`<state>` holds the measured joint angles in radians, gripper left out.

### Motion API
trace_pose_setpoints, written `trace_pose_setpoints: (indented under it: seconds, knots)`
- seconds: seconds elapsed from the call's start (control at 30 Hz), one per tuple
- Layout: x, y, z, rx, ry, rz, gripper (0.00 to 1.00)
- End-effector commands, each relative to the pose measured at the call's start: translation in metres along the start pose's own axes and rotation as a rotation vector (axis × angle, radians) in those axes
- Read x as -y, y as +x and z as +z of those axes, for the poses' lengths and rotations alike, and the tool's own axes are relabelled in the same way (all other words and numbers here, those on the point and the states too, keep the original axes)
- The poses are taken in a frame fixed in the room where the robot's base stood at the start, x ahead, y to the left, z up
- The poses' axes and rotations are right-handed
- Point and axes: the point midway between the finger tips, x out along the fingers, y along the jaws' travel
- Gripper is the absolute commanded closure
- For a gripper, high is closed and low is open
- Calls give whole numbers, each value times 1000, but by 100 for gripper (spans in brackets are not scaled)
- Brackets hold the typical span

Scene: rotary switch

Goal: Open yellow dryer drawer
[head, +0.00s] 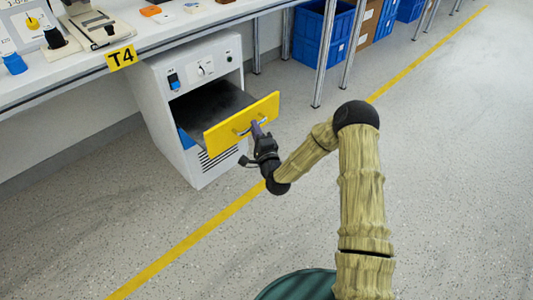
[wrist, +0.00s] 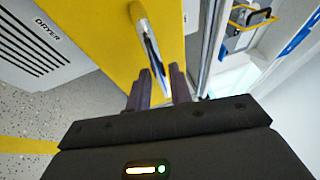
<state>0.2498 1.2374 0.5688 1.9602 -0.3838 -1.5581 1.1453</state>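The yellow drawer front (head: 242,125) belongs to the white dryer (head: 190,95) under the bench. The drawer stands well out from the dryer, and its dark inside shows behind the front. A metal bar handle (wrist: 152,45) runs across the yellow front, which also shows in the wrist view (wrist: 100,35). My gripper (head: 258,128) is at the handle's right part, in front of the drawer. In the wrist view the two dark fingers (wrist: 160,85) lie on either side of the bar and appear closed on it. The fingertips partly hide the handle's near end.
The bench (head: 130,55) above carries devices and small items, with a T4 label on its edge. Blue crates (head: 322,35) and metal bench legs stand at the back right. The floor (head: 440,130) in front and to the right is clear, crossed by a yellow line.

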Motion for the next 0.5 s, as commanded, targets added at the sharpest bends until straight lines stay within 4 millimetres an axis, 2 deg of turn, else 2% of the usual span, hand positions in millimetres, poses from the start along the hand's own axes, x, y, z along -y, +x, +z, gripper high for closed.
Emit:
trace_pose_setpoints:
  seconds: [0.5]
  knots:
    - [1, -100, 0, -1, 5, 7, 79]
